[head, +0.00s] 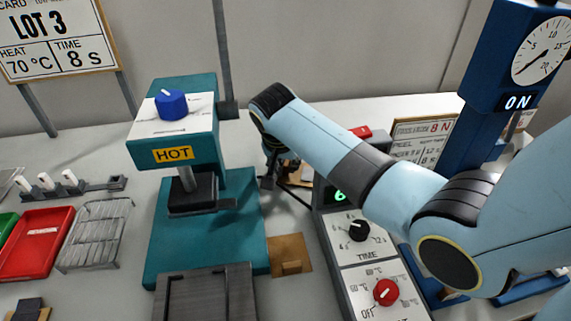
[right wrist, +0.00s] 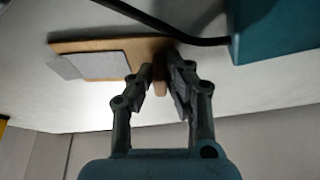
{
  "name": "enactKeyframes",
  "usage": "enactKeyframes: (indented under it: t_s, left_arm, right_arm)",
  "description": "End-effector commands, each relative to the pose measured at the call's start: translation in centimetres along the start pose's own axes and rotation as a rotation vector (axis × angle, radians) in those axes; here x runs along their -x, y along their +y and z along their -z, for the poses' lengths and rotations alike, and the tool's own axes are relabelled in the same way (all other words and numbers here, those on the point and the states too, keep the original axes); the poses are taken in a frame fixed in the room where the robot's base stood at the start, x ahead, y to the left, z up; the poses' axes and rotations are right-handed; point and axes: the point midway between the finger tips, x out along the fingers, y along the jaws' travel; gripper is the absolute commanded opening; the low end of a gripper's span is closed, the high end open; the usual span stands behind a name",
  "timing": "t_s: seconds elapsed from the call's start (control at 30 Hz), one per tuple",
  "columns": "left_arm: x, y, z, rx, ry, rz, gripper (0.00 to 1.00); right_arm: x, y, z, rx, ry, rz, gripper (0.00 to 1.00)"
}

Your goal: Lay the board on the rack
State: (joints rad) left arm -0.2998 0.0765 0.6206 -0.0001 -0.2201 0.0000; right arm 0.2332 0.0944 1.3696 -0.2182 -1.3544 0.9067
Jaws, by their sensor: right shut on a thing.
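My right gripper (right wrist: 160,75) is shut on the upright tab of a tan board (right wrist: 150,44) with a grey sheet (right wrist: 95,66) on it, seen in the right wrist view. My left gripper is not in view.
The teal press (head: 205,255) marked HOT stands between the right gripper and the rack. A small brown board with a block (head: 290,243) lies beside it. A control box with dials (head: 358,250) is to the right. A red tray (head: 35,245) is left of the rack.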

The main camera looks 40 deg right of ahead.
Motion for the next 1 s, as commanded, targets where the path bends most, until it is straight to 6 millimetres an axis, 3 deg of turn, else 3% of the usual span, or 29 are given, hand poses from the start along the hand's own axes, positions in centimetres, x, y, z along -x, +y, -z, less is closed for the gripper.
enactKeyframes:
  t_s: [0.07,0.1,0.27,0.63,1.0]
  left_arm:
    - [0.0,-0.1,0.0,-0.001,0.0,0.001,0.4]
    - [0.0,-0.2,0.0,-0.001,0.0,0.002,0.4]
    - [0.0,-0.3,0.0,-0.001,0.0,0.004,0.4]
    - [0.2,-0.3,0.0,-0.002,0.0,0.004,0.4]
    - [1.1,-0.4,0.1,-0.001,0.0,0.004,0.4]
  right_arm:
    - [-0.1,0.0,-0.1,0.0,0.0,0.0,0.0]
    - [-0.1,0.0,-0.1,0.0,0.0,0.0,0.18]
    - [-0.1,0.0,0.0,0.0,0.0,0.0,0.37]
    - [0.9,-0.1,0.0,0.0,0.001,0.002,0.37]
    - [8.7,-0.1,0.0,-0.001,0.0,0.004,0.37]
